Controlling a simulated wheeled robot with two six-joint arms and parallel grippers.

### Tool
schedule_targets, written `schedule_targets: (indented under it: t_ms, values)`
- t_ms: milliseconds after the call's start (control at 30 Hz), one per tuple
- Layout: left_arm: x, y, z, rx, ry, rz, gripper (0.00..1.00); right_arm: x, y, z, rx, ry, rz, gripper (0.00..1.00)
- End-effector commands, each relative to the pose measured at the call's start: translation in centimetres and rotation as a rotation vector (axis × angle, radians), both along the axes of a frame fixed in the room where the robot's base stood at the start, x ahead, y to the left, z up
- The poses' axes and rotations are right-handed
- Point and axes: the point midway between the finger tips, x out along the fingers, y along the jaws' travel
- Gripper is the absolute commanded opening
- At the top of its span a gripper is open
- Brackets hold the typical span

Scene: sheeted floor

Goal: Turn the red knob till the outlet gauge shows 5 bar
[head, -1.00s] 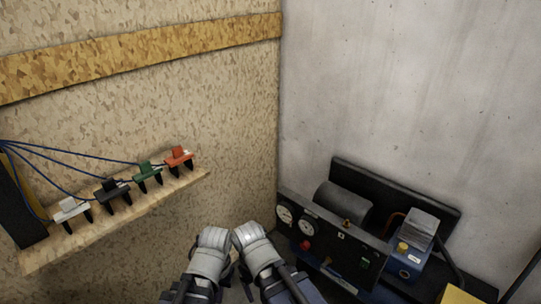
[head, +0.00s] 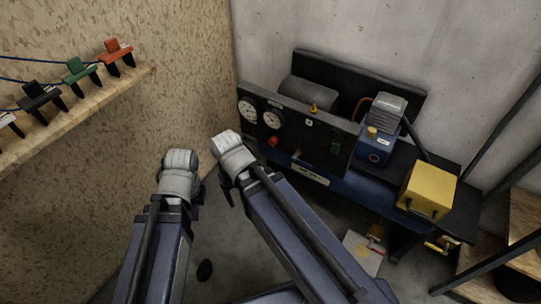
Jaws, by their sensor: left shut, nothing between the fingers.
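The red knob (head: 272,142) sits low on the front of a dark panel (head: 325,138). Two round white gauges, a left one (head: 248,109) and a right one (head: 271,119), are above it. Their needles and labels are too small to read, and I cannot tell which is the outlet gauge. My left gripper (head: 198,190) is shut and empty, apart from the knob, below and left of the panel. My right gripper (head: 225,188) is mostly hidden behind its own wrist, left of and below the knob. Its fingers are too dark to judge.
A blue compressor-like unit (head: 376,148) stands right of the panel, with a yellow box (head: 427,190) beyond it. A wooden shelf (head: 90,96) with coloured clips is on the left wall. A dark oval thing (head: 204,270) lies on the floor.

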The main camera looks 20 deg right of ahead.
Motion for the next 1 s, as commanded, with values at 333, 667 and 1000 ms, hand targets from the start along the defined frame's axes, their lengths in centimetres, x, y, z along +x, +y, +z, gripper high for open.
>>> schedule_targets:
  t_ms: [333, 667, 1000]
  values:
    - [0.0, 0.0, -13.0, 0.0, -0.002, -0.002, 0.0, 1.7, -2.8, -13.1, 0.027, -0.029, -0.081, 0.76]
    - [0.1, 0.0, -23.4, 0.001, -0.003, -0.004, 0.0, 3.5, -6.2, -23.4, 0.004, -0.072, -0.124, 0.76]
    - [0.1, 0.0, -32.2, 0.001, -0.004, -0.006, 0.0, 7.4, -12.1, -30.8, -0.259, -0.162, 0.021, 0.76]
